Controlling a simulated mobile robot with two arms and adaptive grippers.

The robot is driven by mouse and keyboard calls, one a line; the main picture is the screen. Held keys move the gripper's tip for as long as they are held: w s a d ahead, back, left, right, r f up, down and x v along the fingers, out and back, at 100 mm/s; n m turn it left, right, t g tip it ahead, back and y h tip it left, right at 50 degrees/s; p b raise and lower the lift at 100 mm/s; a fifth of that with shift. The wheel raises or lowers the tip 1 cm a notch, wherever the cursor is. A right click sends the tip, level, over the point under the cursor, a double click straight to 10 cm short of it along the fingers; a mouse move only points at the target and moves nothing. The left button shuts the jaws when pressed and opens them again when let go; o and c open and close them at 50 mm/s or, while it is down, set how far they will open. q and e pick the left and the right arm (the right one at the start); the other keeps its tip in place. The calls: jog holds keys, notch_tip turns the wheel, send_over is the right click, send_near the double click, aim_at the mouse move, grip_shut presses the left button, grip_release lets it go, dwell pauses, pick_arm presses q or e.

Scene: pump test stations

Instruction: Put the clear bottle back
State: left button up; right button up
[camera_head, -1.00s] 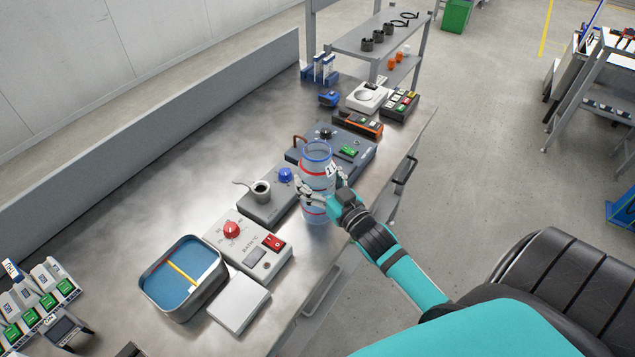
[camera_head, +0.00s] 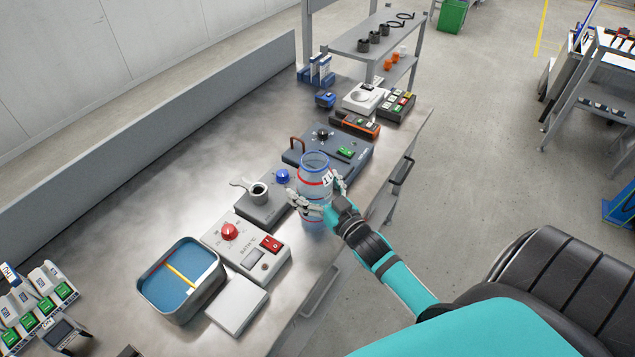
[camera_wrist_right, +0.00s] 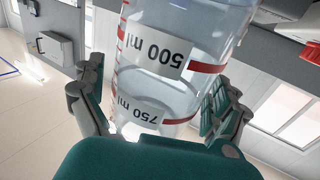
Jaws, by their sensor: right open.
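The clear bottle (camera_head: 314,168), with red rings, a blue rim and white labels, is at the bench's front edge in the head view. My right gripper (camera_head: 317,204) is open, with its fingers on either side of the bottle. In the right wrist view the bottle (camera_wrist_right: 180,58) fills the space between the fingers (camera_wrist_right: 160,105), and its 500 ml and 750 ml labels appear upside down. I cannot tell whether the fingers touch it. The bottle's base is partly hidden, so I cannot tell whether it rests on the bench. My left gripper is not in view.
Close behind and left of the bottle are a grey unit with a blue knob (camera_head: 282,177) and a box with red controls (camera_head: 230,231). A blue-lined tray (camera_head: 203,306) is nearer. The bench's back left (camera_head: 170,180) is clear. A shelf (camera_head: 345,45) stands at the far end.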

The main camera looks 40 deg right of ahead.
jog(key=s+b, duration=0.2)
jog(key=s, duration=1)
jog(key=shift+r, duration=0.15)
